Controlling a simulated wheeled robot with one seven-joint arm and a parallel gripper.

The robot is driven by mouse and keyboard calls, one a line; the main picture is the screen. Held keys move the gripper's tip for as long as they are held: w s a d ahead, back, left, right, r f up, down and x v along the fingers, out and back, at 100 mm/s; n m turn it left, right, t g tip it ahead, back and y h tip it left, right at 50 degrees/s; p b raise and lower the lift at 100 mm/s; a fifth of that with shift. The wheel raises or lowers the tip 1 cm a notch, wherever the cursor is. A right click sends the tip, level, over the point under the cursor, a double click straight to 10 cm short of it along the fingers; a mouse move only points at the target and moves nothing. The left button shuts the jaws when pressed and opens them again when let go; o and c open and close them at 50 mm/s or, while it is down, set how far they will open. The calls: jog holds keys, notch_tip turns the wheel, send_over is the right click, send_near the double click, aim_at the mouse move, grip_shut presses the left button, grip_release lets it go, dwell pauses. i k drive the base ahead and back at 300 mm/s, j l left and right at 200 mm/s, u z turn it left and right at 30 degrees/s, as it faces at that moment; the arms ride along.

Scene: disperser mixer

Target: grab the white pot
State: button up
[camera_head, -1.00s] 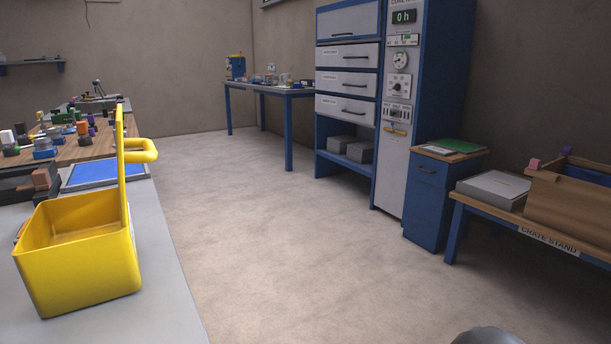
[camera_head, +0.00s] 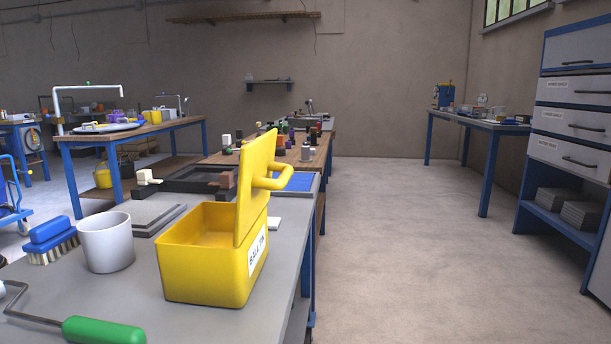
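A white pot (camera_head: 107,243) stands upright on the grey bench top at the lower left of the head view. It has a plain tapered body and an open top. It stands between a blue brush on its left and a yellow tin on its right, apart from the tin. My gripper is not in view.
The yellow tin (camera_head: 207,266) has its lid raised. The blue brush (camera_head: 50,240) lies near the pot, and a green-handled tool (camera_head: 101,330) lies in front. A grey slab (camera_head: 146,218) lies behind. The floor (camera_head: 400,250) to the right is clear.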

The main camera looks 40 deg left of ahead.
aim_at(106, 238)
jog(key=l+u, duration=0.1)
jog(key=u, duration=1.95)
jog(key=j, duration=0.35)
jog(key=i+j+z, duration=0.15)
jog(key=j, duration=0.55)
jog(key=i+j+z, duration=0.1)
jog(key=j, duration=0.6)
jog(key=i+j+z, duration=0.15)
jog(key=j, duration=0.55)
jog(key=j+z, duration=0.15)
jog(key=j, duration=0.6)
jog(key=i, duration=0.05)
